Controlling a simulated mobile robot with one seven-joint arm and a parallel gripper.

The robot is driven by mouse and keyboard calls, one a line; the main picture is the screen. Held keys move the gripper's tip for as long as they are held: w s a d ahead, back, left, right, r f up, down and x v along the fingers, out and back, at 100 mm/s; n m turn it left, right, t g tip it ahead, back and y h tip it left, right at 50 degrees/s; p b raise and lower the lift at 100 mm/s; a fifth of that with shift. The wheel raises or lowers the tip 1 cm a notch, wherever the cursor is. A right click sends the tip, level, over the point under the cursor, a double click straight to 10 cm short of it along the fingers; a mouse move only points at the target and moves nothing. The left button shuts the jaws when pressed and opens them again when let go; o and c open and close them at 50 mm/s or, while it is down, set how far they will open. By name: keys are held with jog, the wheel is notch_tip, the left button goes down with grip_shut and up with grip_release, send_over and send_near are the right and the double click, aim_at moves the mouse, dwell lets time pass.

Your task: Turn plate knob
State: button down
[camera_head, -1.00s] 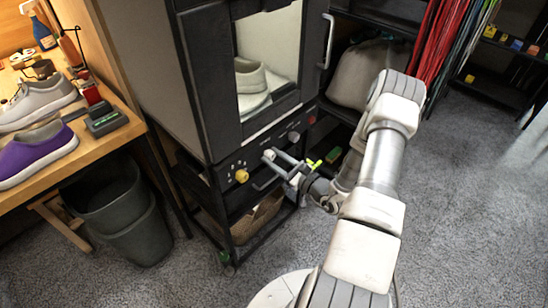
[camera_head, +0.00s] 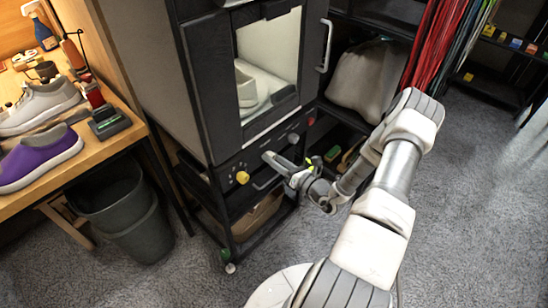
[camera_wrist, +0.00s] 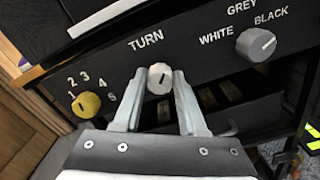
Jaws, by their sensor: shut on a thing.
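The white plate knob (camera_wrist: 160,77) sits under the word TURN on the black front panel of the cabinet. In the wrist view the two pale fingers of my gripper (camera_wrist: 159,84) stand one on each side of it, shut on it. In the head view my gripper (camera_head: 270,160) reaches the panel from the right, and the fingers hide most of the knob. Above the panel, a pale sneaker (camera_head: 248,90) shows through the cabinet's window, partly cut off by the frame.
A yellow numbered knob (camera_wrist: 86,104) is left of the plate knob, and a grey knob (camera_wrist: 256,44) marked WHITE, GREY and BLACK is right. The cabinet door has a handle (camera_head: 326,46). A workbench with a purple sneaker (camera_head: 38,156) and a bin (camera_head: 125,215) stand at left.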

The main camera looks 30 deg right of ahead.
jog(key=shift+f+m, duration=0.1)
jog(key=shift+m, duration=0.3)
jog(key=shift+s, duration=0.1)
jog(key=shift+c, duration=2.3)
grip_release()
jog(key=p+v, duration=0.2)
jog(key=v, duration=1.5)
jog(key=shift+s, duration=0.15)
